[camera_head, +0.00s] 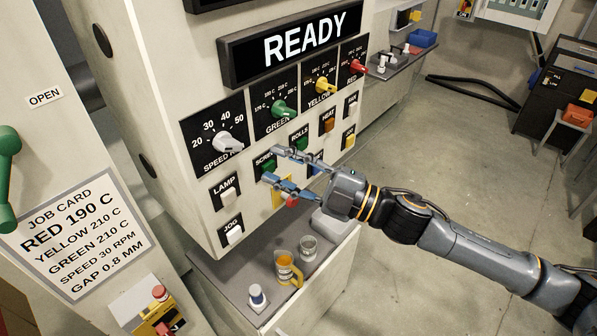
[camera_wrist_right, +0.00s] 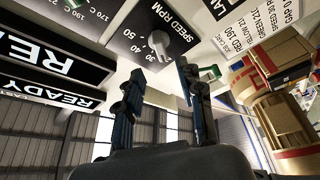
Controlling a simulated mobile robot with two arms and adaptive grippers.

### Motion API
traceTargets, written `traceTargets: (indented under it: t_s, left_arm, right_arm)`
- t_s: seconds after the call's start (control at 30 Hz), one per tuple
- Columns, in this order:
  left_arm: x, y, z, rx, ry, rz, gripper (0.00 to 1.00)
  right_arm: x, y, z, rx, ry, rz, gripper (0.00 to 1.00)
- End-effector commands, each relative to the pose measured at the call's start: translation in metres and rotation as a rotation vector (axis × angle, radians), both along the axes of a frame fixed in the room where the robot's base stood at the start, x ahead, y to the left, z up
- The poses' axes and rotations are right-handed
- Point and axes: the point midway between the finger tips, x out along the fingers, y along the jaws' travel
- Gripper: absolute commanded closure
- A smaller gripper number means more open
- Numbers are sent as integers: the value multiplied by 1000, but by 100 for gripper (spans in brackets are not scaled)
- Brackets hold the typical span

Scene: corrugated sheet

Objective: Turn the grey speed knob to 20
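The grey speed knob (camera_head: 228,143) sits on a black dial plate (camera_head: 198,125) marked 20, 30, 40 and 50, at the left of the knob row. I cannot clearly read which mark its pointer faces. The knob also shows in the right wrist view (camera_wrist_right: 170,42), beyond the fingertips. My right gripper (camera_head: 276,165) is open and empty, with its fingers toward the panel, to the right of and below the knob. In the wrist view its two fingers (camera_wrist_right: 160,72) stand apart, short of the knob and not touching it. My left gripper is not in view.
Green (camera_head: 283,109), yellow (camera_head: 324,86) and red (camera_head: 358,66) knobs continue the row. Several push switches, including lamp (camera_head: 228,194) and jog (camera_head: 235,233), sit below. A yellow mug (camera_head: 288,270) and a glass (camera_head: 308,248) stand on the ledge. A job card (camera_head: 75,235) hangs left.

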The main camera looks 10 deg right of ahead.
Motion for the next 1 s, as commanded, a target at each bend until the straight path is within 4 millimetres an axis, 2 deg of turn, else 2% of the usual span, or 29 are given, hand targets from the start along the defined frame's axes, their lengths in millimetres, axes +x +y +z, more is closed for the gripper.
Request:
traceTargets:
  t_s: [0.1,0.3,0.87,0.93,1.0]
  left_arm:
    - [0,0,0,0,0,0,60]
    - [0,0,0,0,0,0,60]
    - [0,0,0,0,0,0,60]
    - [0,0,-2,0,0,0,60]
    - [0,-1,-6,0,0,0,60]
  right_arm:
    - [-9,-13,-4,-1,3,-2,62]
    - [-16,-24,-6,1,1,0,62]
    - [-17,-26,-7,0,1,-1,62]
    - [-13,-29,-13,4,12,-14,62]
    - [-1,-36,-29,11,39,-49,62]
